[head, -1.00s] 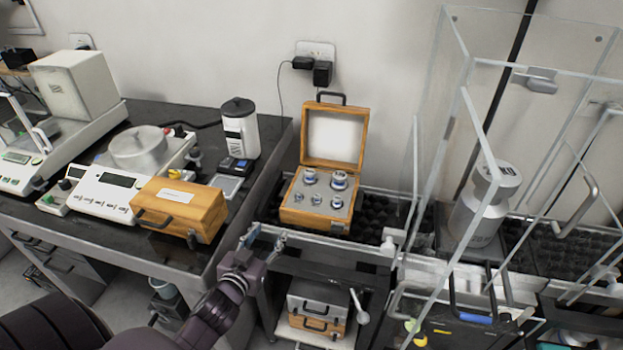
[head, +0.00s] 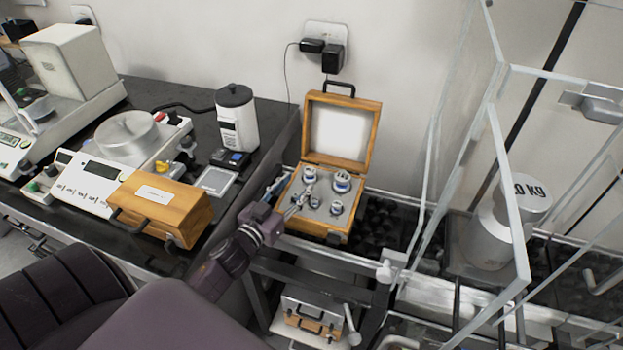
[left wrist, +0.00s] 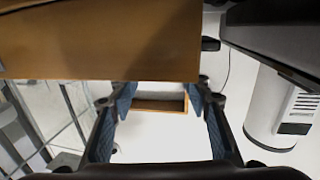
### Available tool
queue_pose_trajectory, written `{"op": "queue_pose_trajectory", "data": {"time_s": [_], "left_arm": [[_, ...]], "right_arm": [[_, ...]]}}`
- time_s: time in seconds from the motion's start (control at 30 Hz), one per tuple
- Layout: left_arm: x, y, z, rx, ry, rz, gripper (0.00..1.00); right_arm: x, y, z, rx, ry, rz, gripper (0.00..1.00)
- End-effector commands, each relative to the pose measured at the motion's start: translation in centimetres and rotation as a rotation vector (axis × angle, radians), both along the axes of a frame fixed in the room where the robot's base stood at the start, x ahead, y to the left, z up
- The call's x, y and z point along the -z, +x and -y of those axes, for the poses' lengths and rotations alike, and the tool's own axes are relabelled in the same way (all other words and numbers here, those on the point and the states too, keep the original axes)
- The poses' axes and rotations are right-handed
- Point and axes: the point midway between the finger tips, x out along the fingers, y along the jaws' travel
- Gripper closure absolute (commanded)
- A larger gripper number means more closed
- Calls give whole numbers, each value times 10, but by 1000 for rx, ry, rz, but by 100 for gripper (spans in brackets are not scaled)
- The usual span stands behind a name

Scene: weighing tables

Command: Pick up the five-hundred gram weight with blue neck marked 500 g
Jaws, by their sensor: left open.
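An open wooden case (head: 328,238) holds several silver weights with bluish necks in a grey insert. The two larger ones stand at the back, a back-left weight (head: 309,173) and a back-right weight (head: 341,182); a front-right weight (head: 336,208) is smaller. Their markings are too small to read, so I cannot tell which is 500 g. My left gripper (head: 287,193) is open at the case's left front edge, partly in front of the smaller weights. In the left wrist view, its spread blue-padded fingers (left wrist: 160,98) have nothing between them, and the wooden case (left wrist: 110,45) fills the top.
The case's lid (head: 340,132) stands open against the wall side. Left are a closed wooden box (head: 165,208), a scale (head: 100,185) and a white cylinder (head: 237,120). A glass enclosure with a large 10 kg weight (head: 490,235) stands right of the case.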

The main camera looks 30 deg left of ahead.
Motion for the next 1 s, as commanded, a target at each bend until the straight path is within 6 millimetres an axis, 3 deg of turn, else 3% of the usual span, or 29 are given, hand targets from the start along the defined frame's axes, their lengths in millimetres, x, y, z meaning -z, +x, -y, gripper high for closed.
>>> {"op": "queue_pose_trajectory", "data": {"time_s": [0.1,0.2,0.37,0.6,1.0], "left_arm": [[1,17,0,1,3,4,56],[2,33,-1,1,4,3,56],[2,49,-1,1,2,1,56],[1,50,-1,0,1,0,56],[1,50,-1,0,1,0,99]], "right_arm": [[11,-18,1,0,-2,-25,100],[17,-19,1,0,-3,-27,100],[20,-7,1,0,-1,-10,100],[18,11,0,0,2,18,100],[19,-3,2,-1,-3,-3,100]]}}
